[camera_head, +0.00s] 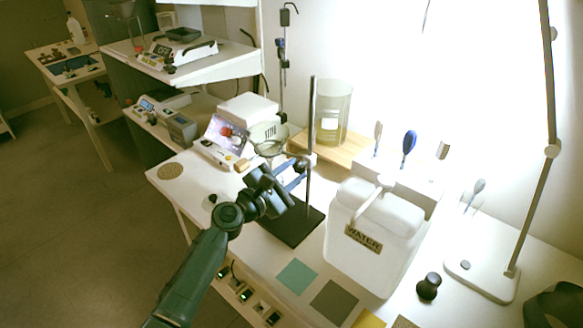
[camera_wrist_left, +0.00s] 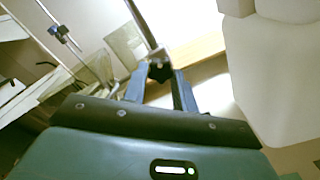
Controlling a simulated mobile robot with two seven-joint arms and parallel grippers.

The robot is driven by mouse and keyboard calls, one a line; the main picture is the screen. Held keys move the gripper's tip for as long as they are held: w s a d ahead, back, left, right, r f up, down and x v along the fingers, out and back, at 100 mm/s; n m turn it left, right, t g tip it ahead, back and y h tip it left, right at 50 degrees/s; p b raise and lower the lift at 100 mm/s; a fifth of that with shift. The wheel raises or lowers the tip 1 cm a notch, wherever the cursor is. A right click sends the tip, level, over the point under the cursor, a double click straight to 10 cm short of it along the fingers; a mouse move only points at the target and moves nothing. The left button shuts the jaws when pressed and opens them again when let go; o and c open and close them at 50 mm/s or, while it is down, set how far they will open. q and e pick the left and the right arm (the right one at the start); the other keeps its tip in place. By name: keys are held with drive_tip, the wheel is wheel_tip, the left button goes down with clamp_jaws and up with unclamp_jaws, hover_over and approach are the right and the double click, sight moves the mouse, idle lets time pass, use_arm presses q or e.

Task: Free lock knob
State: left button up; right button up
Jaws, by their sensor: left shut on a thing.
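The dark lock knob (camera_wrist_left: 160,71) sits at the clamp on the upright rod of a stand. In the wrist view it is between the two blue fingertips of my left gripper (camera_wrist_left: 160,78), which is shut on it. In the head view my left gripper (camera_head: 301,172) reaches the rod (camera_head: 311,120) from the left, and the knob is partly covered there. The stand's black base (camera_head: 291,226) lies flat on the white table. A glass vessel (camera_head: 268,138) is held at the clamp's height, left of the rod.
A white water container (camera_head: 372,240) stands close to the right of the stand. A glass cylinder (camera_head: 333,112) is on a wooden board behind. Coloured squares (camera_head: 297,276) and a black-knobbed object (camera_head: 429,286) are in front. A lamp (camera_head: 482,278) stands at right.

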use_arm(q)
drive_tip(key=shift+r+n+p, duration=0.1)
drive_tip(key=shift+n+p, duration=0.95)
drive_tip(key=shift+n, duration=1.15)
drive_tip(key=o, duration=1)
drive_tip(key=shift+c, duration=0.2)
drive_tip(key=shift+s, duration=0.15)
drive_tip(key=v, duration=1.3)
